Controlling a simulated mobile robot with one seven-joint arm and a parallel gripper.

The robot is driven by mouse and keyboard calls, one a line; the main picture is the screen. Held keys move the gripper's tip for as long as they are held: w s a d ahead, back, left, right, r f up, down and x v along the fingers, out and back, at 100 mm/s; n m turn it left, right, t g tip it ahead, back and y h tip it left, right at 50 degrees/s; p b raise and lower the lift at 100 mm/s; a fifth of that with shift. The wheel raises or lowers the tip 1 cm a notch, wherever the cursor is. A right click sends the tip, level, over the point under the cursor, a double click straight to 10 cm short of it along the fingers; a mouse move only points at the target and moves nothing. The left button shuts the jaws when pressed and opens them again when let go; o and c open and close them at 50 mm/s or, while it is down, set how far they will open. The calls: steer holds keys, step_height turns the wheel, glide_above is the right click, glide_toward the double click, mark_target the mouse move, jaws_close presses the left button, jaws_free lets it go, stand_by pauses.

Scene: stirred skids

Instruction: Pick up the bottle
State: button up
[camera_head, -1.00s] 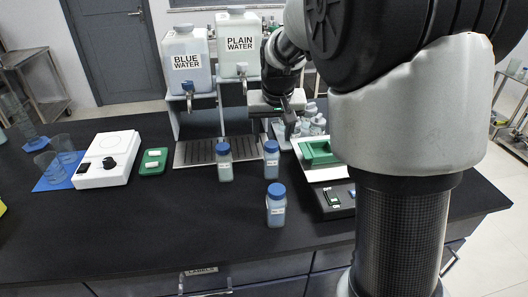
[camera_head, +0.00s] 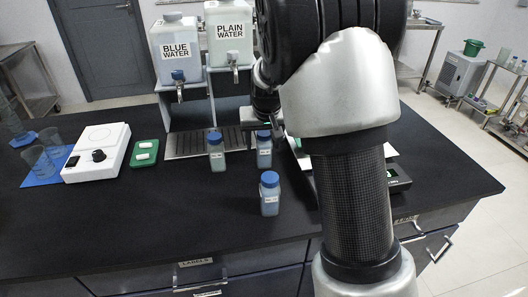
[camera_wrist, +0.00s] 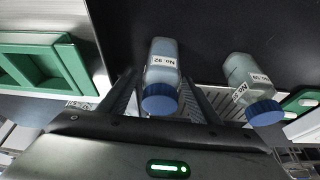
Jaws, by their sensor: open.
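Three blue-capped bottles stand upright on the black bench: a front bottle (camera_head: 269,197), a back-left bottle (camera_head: 216,154) and a back-right bottle (camera_head: 264,152). My gripper (camera_head: 272,125) is low behind the back-right bottle in the head view, partly hidden by my arm. In the wrist view my gripper (camera_wrist: 160,85) is open, with a bottle labelled "No. 92" (camera_wrist: 163,55) between its two fingers. Contact with the fingers cannot be told. Another bottle (camera_wrist: 243,73) stands outside the fingers to the right. The task does not say which bottle is meant.
A white device (camera_head: 97,150), green tray (camera_head: 145,152) and beakers (camera_head: 40,162) are left. A green holder (camera_wrist: 35,62) flanks the gripper. The front-left bench is clear.

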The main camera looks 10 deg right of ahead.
steer(key=c, duration=1.2)
